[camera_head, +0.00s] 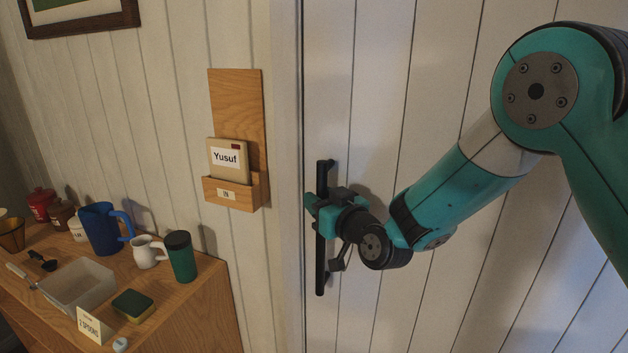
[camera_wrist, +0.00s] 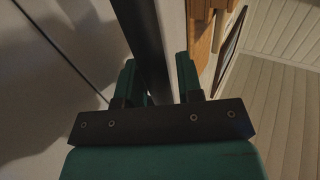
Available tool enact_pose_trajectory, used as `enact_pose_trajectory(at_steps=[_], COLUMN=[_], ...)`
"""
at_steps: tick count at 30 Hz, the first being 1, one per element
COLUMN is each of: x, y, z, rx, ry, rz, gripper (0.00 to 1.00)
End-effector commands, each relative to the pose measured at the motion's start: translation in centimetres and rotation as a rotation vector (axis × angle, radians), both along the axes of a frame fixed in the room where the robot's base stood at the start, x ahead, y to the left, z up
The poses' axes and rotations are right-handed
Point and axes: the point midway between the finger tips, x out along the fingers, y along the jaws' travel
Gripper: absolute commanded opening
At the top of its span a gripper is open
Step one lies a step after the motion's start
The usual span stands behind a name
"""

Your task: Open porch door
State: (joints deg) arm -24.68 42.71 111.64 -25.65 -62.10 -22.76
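The white plank door (camera_head: 375,60) fills the right half of the head view and looks flush with its frame. A black vertical bar handle (camera_head: 321,265) is mounted near its left edge. My gripper (camera_head: 314,209) is at the middle of the handle. In the wrist view the dark handle bar (camera_wrist: 147,40) runs between the two green fingers of my gripper (camera_wrist: 158,75). The fingers are apart, with a visible gap between the bar and the right finger. The bar lies nearer the left finger; whether it touches is unclear.
Left of the door, a wooden wall holder (camera_head: 237,100) carries a card reading "Yusuf" (camera_head: 226,158).

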Motion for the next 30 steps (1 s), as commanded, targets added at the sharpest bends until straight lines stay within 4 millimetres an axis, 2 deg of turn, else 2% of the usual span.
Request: enact_pose_trajectory(at_steps=[6, 15, 19, 20, 26, 30], x=[1.5, 1.6, 1.6, 1.6, 1.5, 0.8], y=[1.1, 1.1, 1.1, 1.2, 1.3, 2.2], z=[0.0, -0.1, -0.1, -0.1, -0.1, -0.4], rx=[0.000, 0.000, 0.000, 0.001, 0.001, 0.001], ry=[0.000, 0.000, 0.000, 0.001, 0.001, 0.000], rz=[0.000, -0.001, -0.001, 0.000, 0.004, 0.027], gripper=[0.34, 0.34, 0.04, 0.00, 0.00, 0.00])
